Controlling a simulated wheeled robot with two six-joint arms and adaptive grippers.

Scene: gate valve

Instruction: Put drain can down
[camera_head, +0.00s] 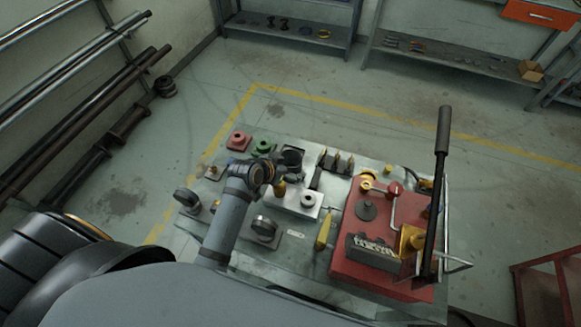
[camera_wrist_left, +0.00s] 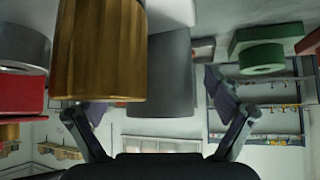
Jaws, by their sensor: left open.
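A dark grey can (camera_head: 291,158), likely the drain can, stands upright on the workbench just right of my left gripper (camera_head: 265,172) in the head view. A grey cylinder, apparently the same can (camera_wrist_left: 172,75), shows upside down in the left wrist view. My left gripper (camera_wrist_left: 163,125) is open there, its fingers apart on either side of the can in the picture. I cannot tell whether they touch it. A brass cylinder (camera_wrist_left: 97,50) is closer to that camera and overlaps the left finger. My right gripper is not in view.
The workbench (camera_head: 290,250) also bears red (camera_head: 238,140) and green (camera_head: 263,147) fittings, a pale valve block (camera_head: 300,199), gauges and a yellow-handled tool (camera_head: 324,232). A red pump unit (camera_head: 360,275) with a tall black lever (camera_head: 437,190) stands on the right. Floor beyond is clear.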

